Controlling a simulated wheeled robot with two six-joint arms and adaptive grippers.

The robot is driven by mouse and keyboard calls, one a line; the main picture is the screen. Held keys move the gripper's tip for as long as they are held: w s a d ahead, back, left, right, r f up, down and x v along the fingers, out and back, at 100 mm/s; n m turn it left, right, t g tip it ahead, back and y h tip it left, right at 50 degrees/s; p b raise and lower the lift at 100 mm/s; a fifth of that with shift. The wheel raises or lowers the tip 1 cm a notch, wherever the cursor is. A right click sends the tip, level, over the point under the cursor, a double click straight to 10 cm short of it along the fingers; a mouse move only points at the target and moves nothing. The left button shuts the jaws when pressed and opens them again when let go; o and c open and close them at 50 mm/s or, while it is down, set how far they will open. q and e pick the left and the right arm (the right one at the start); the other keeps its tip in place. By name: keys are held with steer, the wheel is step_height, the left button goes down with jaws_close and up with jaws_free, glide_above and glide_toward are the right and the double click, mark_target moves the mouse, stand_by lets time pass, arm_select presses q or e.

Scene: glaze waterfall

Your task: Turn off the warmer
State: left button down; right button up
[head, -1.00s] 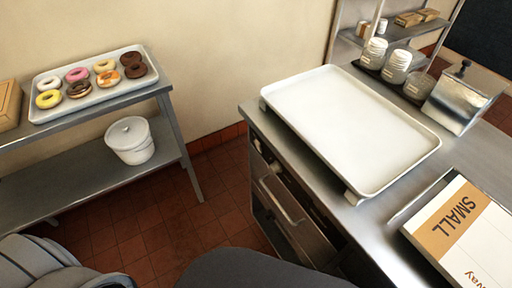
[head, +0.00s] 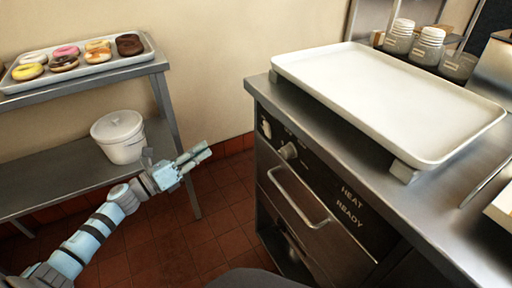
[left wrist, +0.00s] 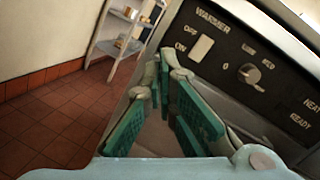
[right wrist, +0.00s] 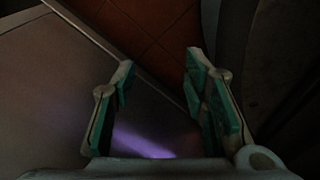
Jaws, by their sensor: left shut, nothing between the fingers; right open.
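The warmer (head: 345,235) is built into the steel counter at the right of the head view, with a dark control panel and a drawer handle. The panel has a pale rocker switch (left wrist: 201,48) between OFF and ON labels; which side is pressed I cannot tell. A knob (left wrist: 250,76) sits to its right. My left gripper (head: 207,152) is shut and empty, left of the counter and apart from the panel. In the left wrist view its fingers (left wrist: 165,65) show in front of the panel. My right gripper (right wrist: 160,63) is open and empty, outside the head view.
A white tray (head: 390,95) on supports covers much of the counter top. At left, a shelf holds a donut tray (head: 85,75) above and a lidded white bucket (head: 119,136) below. Red tiled floor (head: 222,215) lies clear between shelf and counter.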

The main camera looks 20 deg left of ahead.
arm_select(q)
steer(key=d+m+h, duration=0.1)
steer(key=m, duration=0.1)
steer(key=s+d+r+m+g+h, duration=0.1)
steer(key=d+m, duration=0.1)
steer(key=m, duration=0.1)
steer(key=s+d+r+m+g+h, duration=0.1)
steer(key=m, duration=0.2)
steer(key=shift+s+d+h, duration=0.2)
steer(key=shift+h, duration=0.1)
arm_select(e)
steer(key=shift+w+d+r, duration=0.15)
steer(key=shift+d+r, duration=0.2)
steer(key=shift+d, duration=0.1)
